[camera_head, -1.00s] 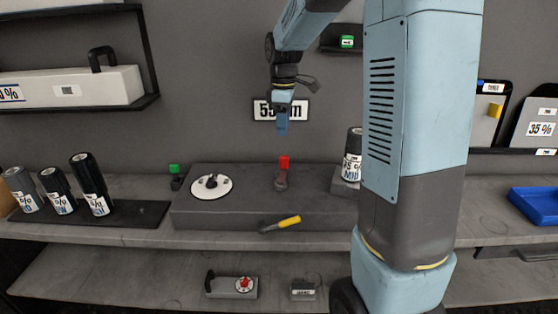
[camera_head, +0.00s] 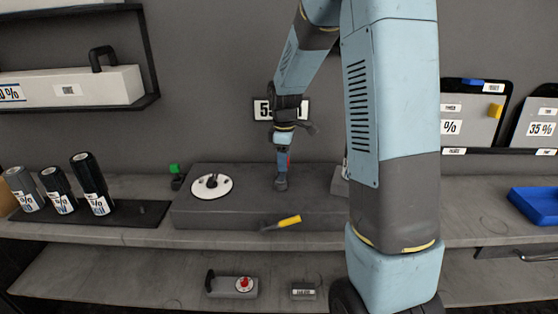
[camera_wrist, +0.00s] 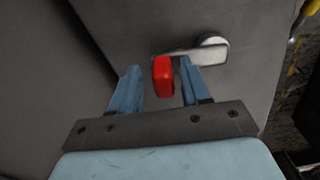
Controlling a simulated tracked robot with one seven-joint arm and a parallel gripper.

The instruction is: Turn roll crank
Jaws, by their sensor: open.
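The crank's red handle (camera_wrist: 163,76) stands between the two open fingers of my gripper (camera_wrist: 160,85) in the wrist view, closer to the right finger. Its grey metal arm (camera_wrist: 185,52) runs right to a round hub (camera_wrist: 213,46) on the dark grey box. In the head view my gripper (camera_head: 282,155) hangs over the crank (camera_head: 281,182), and the red handle (camera_head: 289,161) is mostly hidden behind it. Whether a finger touches the handle I cannot tell.
The grey box (camera_head: 245,214) also carries a white dial (camera_head: 212,186) and a yellow-handled lever (camera_head: 288,221) at its front. A blue tray (camera_head: 535,206) lies at right. My arm covers the middle right.

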